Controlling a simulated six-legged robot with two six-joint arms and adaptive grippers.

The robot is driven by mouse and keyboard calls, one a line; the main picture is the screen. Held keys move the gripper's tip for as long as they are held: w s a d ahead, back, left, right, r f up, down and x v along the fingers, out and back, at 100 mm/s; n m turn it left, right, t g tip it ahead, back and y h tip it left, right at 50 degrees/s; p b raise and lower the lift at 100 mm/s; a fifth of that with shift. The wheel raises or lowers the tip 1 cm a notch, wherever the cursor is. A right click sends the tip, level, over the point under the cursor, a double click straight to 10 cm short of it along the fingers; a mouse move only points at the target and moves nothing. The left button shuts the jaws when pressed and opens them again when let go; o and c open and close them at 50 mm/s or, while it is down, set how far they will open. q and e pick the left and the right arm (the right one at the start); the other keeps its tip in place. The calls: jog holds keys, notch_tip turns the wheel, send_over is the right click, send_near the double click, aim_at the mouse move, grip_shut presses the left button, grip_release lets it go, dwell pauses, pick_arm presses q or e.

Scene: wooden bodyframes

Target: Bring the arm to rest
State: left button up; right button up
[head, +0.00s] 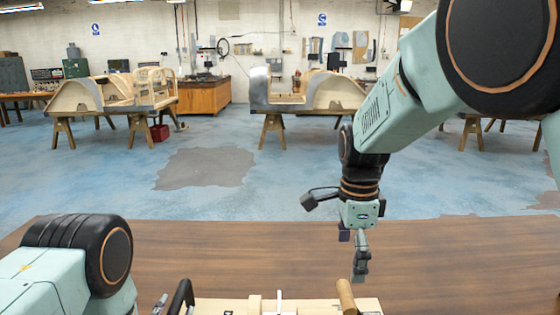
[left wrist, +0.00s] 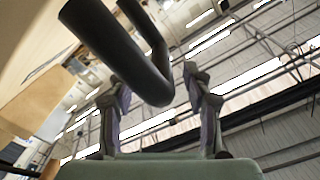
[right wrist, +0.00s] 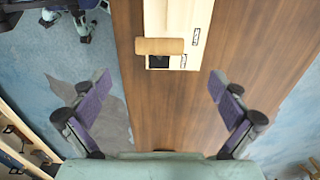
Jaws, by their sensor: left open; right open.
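My right gripper (head: 361,270) hangs above the wooden table (head: 240,250), right of centre in the head view. In the right wrist view its two fingers (right wrist: 160,85) are spread wide with nothing between them. My left gripper shows only in part at the bottom edge of the head view. In the left wrist view its fingers (left wrist: 158,85) are apart. A black curved handle (left wrist: 150,75) lies close at or between their tips; I cannot tell if they touch. The handle (head: 183,296) also shows in the head view.
A pale wooden board (head: 235,306) lies at the table's near edge. A brown wooden cylinder (head: 346,296) sits on it, seen also in the right wrist view (right wrist: 160,46). The table's right side is clear. Wooden bodyframes (head: 110,92) stand on trestles far behind.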

aim_at(180, 298)
pick_arm(q)
jog(key=w, duration=0.4)
jog(key=shift+w, duration=0.15)
pick_arm(e)
jog(key=shift+s+f, duration=0.1)
jog(key=shift+f, duration=0.95)
jog(key=shift+r, duration=0.1)
